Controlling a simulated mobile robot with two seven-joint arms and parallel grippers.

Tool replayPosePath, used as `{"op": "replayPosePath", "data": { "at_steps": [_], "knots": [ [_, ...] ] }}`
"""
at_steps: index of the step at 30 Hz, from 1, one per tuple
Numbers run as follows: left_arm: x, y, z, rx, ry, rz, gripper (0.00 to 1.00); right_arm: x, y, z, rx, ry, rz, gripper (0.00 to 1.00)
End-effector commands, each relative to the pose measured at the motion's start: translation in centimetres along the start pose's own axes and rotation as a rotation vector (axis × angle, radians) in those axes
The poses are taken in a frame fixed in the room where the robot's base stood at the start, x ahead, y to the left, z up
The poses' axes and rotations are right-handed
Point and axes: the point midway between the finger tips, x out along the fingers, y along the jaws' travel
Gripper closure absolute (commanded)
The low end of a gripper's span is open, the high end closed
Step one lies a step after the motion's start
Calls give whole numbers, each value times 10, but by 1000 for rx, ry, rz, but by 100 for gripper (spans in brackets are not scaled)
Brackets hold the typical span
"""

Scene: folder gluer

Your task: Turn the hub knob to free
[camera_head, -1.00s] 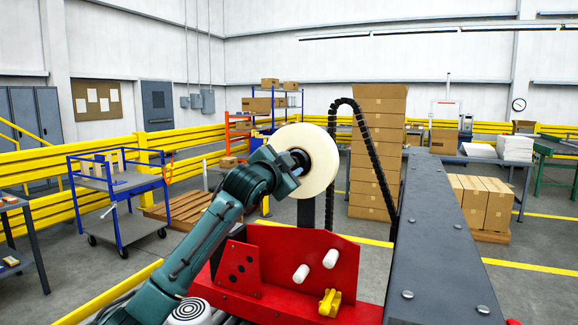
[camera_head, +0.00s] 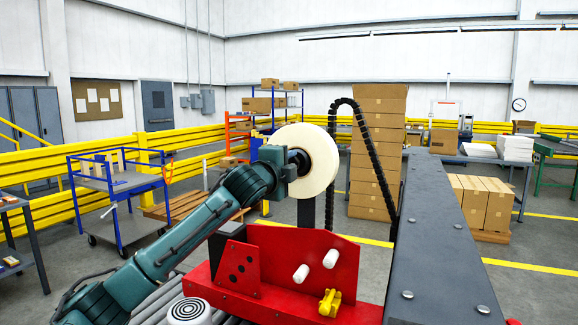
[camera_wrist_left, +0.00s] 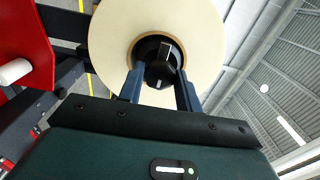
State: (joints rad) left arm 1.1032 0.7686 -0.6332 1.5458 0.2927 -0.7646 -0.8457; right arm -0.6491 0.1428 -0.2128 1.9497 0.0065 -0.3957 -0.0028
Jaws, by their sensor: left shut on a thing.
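The hub knob (camera_wrist_left: 158,68) is a black knob with a raised grip bar and a small white mark. It sits at the centre of a cream roll (camera_wrist_left: 105,45) in the left wrist view. The roll (camera_head: 322,160) stands on edge above the red machine part in the head view. My left gripper (camera_head: 298,163) reaches the roll's centre from the left. In the left wrist view its two fingers (camera_wrist_left: 160,85) lie on either side of the knob, shut on it. The knob is mostly hidden behind the gripper in the head view. My right gripper is not in view.
A red plate (camera_head: 310,255) with two white rollers and a yellow clamp (camera_head: 330,302) stands below the roll. A long dark beam (camera_head: 435,240) runs along the right. A black cable chain (camera_head: 375,150) arches behind the roll. Stacked boxes (camera_head: 378,110) stand behind.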

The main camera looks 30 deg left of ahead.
Motion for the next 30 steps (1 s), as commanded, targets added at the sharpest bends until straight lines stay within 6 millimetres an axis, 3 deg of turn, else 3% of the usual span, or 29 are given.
{"op": "replayPosePath", "data": {
  "at_steps": [17, 18, 25, 30],
  "knots": [
    [0, 1, 0, 35, 1, 2, 88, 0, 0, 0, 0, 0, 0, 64],
    [0, 1, 0, 35, 1, 2, 64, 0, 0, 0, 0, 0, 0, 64],
    [0, 1, 0, 33, 1, 1, 45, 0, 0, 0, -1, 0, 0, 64],
    [0, 0, 0, 33, 1, 0, 45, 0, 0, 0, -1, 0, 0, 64]
  ]
}}
